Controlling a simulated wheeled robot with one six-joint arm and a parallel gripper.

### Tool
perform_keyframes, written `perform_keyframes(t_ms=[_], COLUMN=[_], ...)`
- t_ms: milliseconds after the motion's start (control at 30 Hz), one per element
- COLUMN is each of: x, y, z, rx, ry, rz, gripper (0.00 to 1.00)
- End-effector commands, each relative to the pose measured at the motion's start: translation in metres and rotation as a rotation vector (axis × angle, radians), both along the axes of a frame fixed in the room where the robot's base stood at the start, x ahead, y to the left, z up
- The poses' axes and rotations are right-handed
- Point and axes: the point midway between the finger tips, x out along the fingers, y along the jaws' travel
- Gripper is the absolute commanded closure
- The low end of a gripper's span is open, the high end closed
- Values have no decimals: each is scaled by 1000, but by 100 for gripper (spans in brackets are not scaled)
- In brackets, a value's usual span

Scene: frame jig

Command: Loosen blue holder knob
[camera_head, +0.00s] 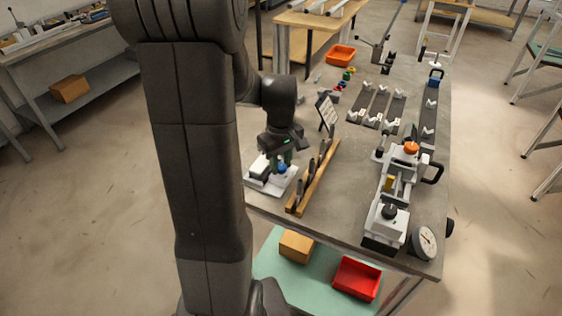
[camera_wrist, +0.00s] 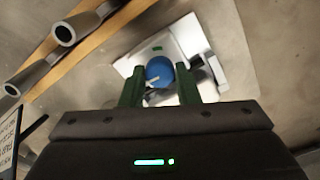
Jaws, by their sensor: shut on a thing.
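The blue holder knob (camera_wrist: 159,72) sits on top of a white holder (camera_wrist: 189,38) in the wrist view. In the head view the knob (camera_head: 282,168) shows below my gripper, over the white holder (camera_head: 284,184) at the table's left front edge. My gripper (camera_wrist: 160,88) points down with its two green fingers on either side of the knob, shut on it. A small pale pointer or mark shows on the knob. The far side of the knob and the exact finger contact are partly hidden.
A wooden rack (camera_head: 303,195) with several grey tubes stands just right of the holder. A small sign (camera_head: 326,112) is behind it. A white clamp fixture (camera_head: 387,222) and a dial gauge (camera_head: 425,242) are at right. Bare tabletop (camera_head: 345,200) lies between.

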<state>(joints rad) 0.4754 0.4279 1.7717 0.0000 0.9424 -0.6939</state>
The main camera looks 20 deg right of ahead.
Motion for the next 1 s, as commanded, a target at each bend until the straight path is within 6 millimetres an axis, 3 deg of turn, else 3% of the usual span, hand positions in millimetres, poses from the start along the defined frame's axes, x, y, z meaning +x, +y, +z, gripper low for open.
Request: perform_keyframes(t_ms=[433,467,500,833,1000], x=[1,1,1,1,1], y=[-1,-1,-1,0,0], z=[1,1,1,4,27], rx=[-2,-2,-2,-2,-4], ry=[-4,-4,-4,-2,-6], rz=[10,10,9,9,9], gripper=[94,65,62,62,62])
